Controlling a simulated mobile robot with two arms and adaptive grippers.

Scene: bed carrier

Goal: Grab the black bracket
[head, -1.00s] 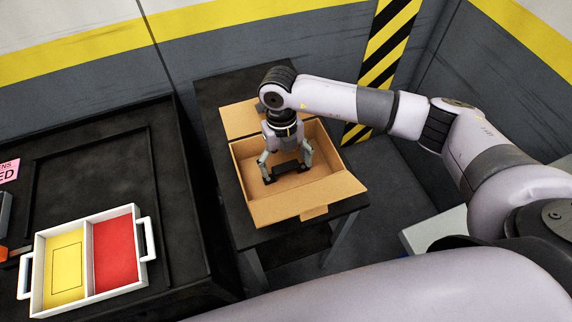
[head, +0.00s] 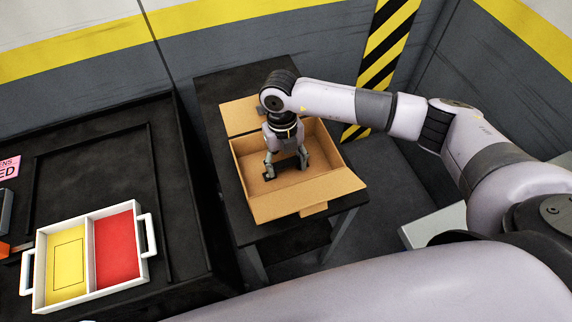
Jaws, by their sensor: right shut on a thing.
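The black bracket (head: 286,167) lies low inside the open cardboard box (head: 308,196). It is small here and partly hidden by my right gripper. My right gripper (head: 286,172) reaches down into the box from above. Its fingers are shut on the bracket, one finger on each side. The left gripper is not in the head view.
The box stands on a small dark table (head: 213,93) with its flaps folded out. To the left, a white tray (head: 88,217) with a yellow and a red compartment sits on a large black bench (head: 95,165). Grey walls stand close behind.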

